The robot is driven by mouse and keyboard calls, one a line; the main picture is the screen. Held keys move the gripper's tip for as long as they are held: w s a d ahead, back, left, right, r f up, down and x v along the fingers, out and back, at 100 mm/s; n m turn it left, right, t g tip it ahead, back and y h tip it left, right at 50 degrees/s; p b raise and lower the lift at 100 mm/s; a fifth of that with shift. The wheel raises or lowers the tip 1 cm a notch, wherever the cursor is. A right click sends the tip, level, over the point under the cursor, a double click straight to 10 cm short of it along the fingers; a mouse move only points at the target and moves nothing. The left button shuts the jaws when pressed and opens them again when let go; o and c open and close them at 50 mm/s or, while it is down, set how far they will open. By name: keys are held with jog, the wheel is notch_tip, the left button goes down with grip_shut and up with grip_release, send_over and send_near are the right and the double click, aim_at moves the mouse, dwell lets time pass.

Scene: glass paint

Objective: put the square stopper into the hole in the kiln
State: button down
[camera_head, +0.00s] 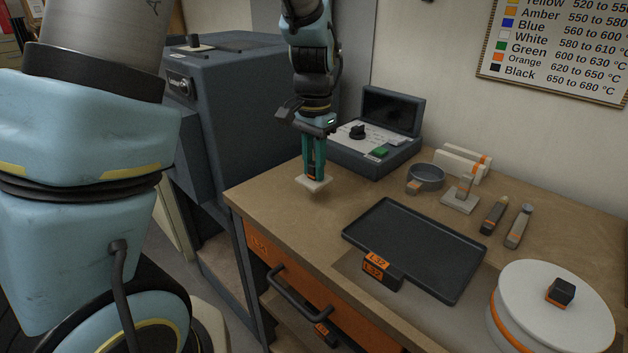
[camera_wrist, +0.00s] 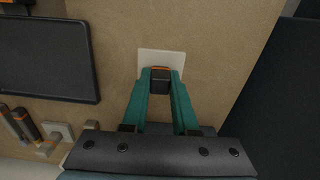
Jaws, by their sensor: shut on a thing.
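My gripper (camera_head: 313,174) is shut on the square stopper (camera_head: 316,187), a pale square plate with a dark, orange-marked knob between the fingertips. In the wrist view the stopper's plate (camera_wrist: 153,57) shows beyond my fingertips (camera_wrist: 160,80), over the brown worktop. The plate looks roughly level at the left end of the worktop; I cannot tell whether it touches it. The large grey cabinet at the left, which looks like the kiln (camera_head: 245,110), stands beside the worktop. A pale piece with a dark knob (camera_head: 195,43) sits on its top. I cannot make out an open hole.
The worktop (camera_head: 275,193) carries a black tray (camera_head: 415,230), a control box (camera_head: 375,155), a dark round dish (camera_head: 427,177), another pale plate with an orange-marked grip (camera_head: 457,203), and two hand tools. A round white-lidded vessel (camera_head: 560,325) stands front right.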

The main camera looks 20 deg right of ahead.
aim_at(314, 163)
notch_tip(314, 163, up, 7)
jog(key=shift+f+b, duration=0.1)
jog(key=shift+b, duration=0.25)
jog(key=shift+r+p, duration=1.35)
jog(key=shift+r, duration=0.2)
jog(key=shift+a, duration=0.1)
